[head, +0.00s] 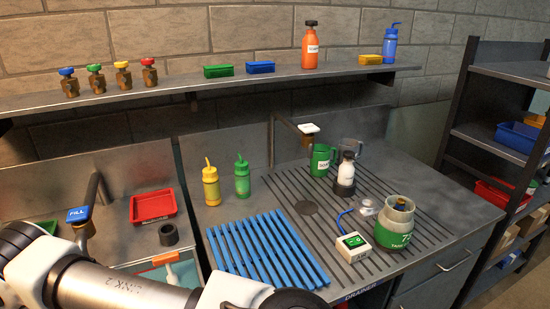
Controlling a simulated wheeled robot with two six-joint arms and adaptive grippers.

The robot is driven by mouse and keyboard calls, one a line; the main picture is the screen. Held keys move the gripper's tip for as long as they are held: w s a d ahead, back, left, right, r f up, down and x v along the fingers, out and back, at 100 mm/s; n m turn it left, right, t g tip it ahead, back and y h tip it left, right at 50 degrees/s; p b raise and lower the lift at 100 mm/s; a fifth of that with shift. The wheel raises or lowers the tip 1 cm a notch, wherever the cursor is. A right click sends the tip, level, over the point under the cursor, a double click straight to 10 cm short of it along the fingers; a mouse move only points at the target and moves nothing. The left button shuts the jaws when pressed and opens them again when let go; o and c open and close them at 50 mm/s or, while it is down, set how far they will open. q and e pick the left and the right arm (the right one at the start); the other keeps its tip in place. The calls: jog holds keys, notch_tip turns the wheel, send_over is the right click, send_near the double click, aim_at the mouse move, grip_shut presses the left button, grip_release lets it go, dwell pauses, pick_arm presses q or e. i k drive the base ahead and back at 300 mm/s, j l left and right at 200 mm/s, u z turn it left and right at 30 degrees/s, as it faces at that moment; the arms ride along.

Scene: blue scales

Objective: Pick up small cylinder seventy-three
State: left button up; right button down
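A short, wide green and white cylinder (394,224) with a tan and grey collared top stands upright on the drainboard at the right. Its label shows a large "7"; the rest is too small to read surely. A small white box with a green display (354,248) sits just left of it, with a blue hose or cable rising behind. My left arm crosses the bottom left of the head view, but its gripper is not visible. My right gripper is not in view either.
A blue slatted rack (265,252) lies left of the box. Yellow (210,185) and green (242,177) squeeze bottles stand further left. The steel counter right of the cylinder is clear.

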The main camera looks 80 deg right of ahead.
aim_at(394, 227)
jog(key=k+l+z, duration=0.1)
jog(key=z, duration=3.25)
